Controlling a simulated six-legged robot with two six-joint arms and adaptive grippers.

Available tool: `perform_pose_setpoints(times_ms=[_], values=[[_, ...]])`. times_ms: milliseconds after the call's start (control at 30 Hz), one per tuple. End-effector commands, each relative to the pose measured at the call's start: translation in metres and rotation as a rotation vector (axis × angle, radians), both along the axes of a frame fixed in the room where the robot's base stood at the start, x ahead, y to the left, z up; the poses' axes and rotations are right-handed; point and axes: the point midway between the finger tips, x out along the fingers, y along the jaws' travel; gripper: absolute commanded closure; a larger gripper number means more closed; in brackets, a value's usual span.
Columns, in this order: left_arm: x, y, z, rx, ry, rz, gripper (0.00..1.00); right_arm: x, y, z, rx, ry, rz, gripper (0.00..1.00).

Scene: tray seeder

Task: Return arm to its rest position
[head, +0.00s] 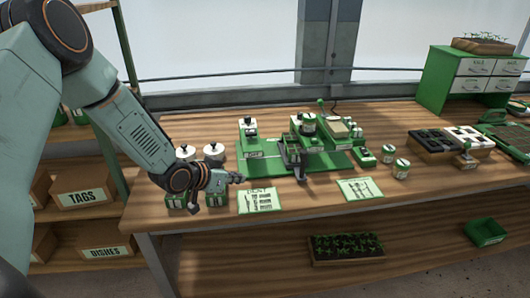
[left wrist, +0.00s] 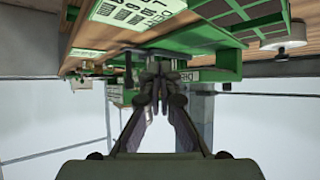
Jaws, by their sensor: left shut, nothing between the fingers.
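My left arm comes in from the left of the head view and reaches over the front left of the bench. My left gripper (head: 238,178) is small and dark there, just above the bench top near a white printed card (head: 260,200). In the left wrist view, which looks upside down, its fingers (left wrist: 160,85) are together with nothing between them. The green and white seeder equipment (head: 308,128) stands on a green mat (head: 335,160) beyond and to the right of the gripper. My right gripper is not in view.
White-lidded jars (head: 214,149) stand close behind my left wrist. A second card (head: 360,189) lies near the front edge. Black trays (head: 432,143) and a green drawer cabinet (head: 440,80) are at the right. A shelf rack with boxes (head: 82,197) stands left, and a seedling tray (head: 346,250) sits below.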

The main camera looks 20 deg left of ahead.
Motion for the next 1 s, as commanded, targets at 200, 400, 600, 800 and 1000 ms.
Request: perform_pose_setpoints(times_ms=[200, 400, 600, 800, 1000], values=[[-0.002, 0.001, -0.002, -0.034, 0.012, 0.047, 1.00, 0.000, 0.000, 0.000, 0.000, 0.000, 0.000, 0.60], [-0.073, -0.034, -0.069, -0.137, 0.229, 0.205, 1.00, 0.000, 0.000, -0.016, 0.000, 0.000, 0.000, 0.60], [-0.174, -0.063, -0.152, -0.117, 0.484, 0.309, 1.00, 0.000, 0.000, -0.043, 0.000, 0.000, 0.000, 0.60], [-0.288, -0.075, -0.216, -0.016, 0.730, 0.374, 1.00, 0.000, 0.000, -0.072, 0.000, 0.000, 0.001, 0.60], [-0.378, -0.079, -0.257, 0.102, 0.912, 0.356, 1.00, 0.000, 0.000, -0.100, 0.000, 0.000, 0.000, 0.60]])
